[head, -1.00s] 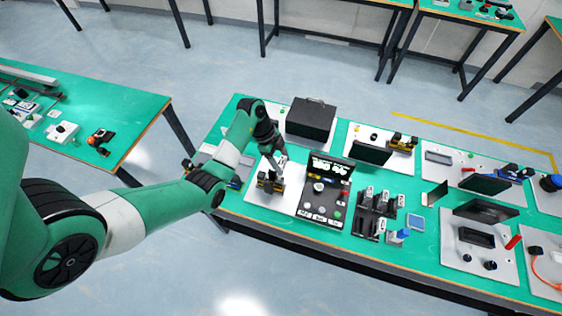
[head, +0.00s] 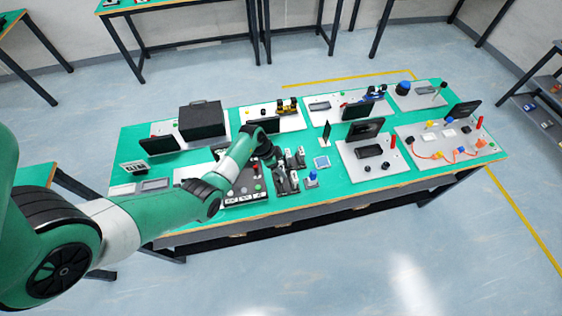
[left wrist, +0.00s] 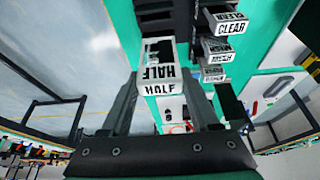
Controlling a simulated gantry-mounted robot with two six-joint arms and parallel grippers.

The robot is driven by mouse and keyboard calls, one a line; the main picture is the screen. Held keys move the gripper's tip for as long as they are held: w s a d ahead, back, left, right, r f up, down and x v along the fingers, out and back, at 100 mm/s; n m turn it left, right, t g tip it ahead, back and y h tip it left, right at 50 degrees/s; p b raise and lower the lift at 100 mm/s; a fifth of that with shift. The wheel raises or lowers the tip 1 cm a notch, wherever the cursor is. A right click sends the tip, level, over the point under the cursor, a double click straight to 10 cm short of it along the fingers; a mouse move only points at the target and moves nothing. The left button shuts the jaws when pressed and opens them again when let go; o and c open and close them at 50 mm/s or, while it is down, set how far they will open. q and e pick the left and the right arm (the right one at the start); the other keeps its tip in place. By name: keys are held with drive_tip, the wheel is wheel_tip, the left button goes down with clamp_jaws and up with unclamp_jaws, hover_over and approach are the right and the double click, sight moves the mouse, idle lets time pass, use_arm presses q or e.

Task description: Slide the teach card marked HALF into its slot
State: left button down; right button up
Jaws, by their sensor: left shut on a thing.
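The white card marked HALF (left wrist: 159,88) stands between the fingers of my left gripper (left wrist: 160,100) in the left wrist view. The gripper is shut on it. In the head view my left gripper (head: 280,178) is at the dark card rack (head: 292,184), its tips partly hidden. Whether the HALF card is clear of the rack cannot be told. The dark control box (head: 245,191) is left of the rack, partly behind my arm. My right gripper is not in view.
A blue-topped small part (head: 312,178) and a light blue square (head: 321,162) lie right of the rack. A panel with an upright dark screen (head: 365,128) stands further right. A black case (head: 201,120) stands at the back left.

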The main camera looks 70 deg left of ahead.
use_arm(q)
drive_tip(key=shift+s+d+f, duration=0.15)
drive_tip(key=shift+s, duration=0.05)
drive_tip(key=shift+f, duration=0.2)
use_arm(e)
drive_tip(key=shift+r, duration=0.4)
use_arm(q)
drive_tip(key=shift+r+p, duration=0.15)
drive_tip(key=shift+p, duration=0.4)
wheel_tip(320, 180, down, 5)
drive_tip(key=b, duration=0.3)
drive_tip(key=shift+r+b, duration=0.2)
drive_tip(key=shift+b, duration=0.1)
drive_tip(key=shift+f, duration=0.2)
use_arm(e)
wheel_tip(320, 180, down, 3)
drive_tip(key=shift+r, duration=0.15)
use_arm(q)
drive_tip(key=shift+p, duration=0.4)
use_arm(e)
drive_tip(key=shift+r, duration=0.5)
